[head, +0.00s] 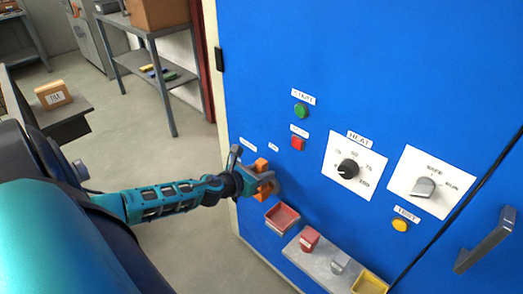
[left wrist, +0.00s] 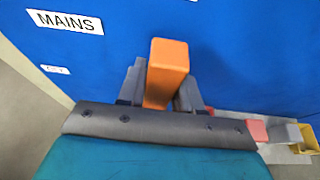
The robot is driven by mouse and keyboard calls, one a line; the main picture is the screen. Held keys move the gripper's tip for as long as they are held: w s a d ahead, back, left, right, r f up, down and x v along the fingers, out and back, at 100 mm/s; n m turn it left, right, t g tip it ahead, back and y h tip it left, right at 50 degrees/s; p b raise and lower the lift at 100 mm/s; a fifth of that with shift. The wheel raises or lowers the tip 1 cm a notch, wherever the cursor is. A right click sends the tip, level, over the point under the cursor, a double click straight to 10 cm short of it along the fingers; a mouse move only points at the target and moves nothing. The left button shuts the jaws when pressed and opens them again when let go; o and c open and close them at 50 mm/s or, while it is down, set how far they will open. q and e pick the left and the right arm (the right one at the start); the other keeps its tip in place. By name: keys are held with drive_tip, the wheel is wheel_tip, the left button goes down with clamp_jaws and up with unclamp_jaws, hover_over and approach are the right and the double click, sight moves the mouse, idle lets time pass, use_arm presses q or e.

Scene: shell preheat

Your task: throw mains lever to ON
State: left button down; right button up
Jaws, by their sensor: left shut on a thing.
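The orange mains lever (head: 261,165) is on the left part of the blue cabinet front, below small white labels. In the left wrist view the lever (left wrist: 165,70) sticks up between the two grey fingers, below and right of the MAINS label (left wrist: 65,21). My left gripper (head: 266,184) is shut on the lever; it also shows in the left wrist view (left wrist: 160,90). The fingers hide part of the lever and its mount. The ON and OFF marks are too small to read. My right gripper is not in view.
The blue cabinet (head: 290,40) carries a green button (head: 301,110), red button (head: 297,143), black HEAT knob (head: 348,168), SAFE/RUN selector (head: 423,187) and yellow TEST button (head: 400,225). A shelf (head: 322,262) with small blocks and trays juts out below.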

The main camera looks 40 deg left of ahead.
use_arm(q)
drive_tip(key=shift+d, duration=0.1)
idle(0.3)
drive_tip(key=c, duration=0.8)
unclamp_jaws()
drive_tip(key=shift+c, duration=0.2)
drive_tip(key=v, duration=1.3)
drive_tip(key=shift+w, duration=0.1)
drive_tip(key=shift+d, duration=0.1)
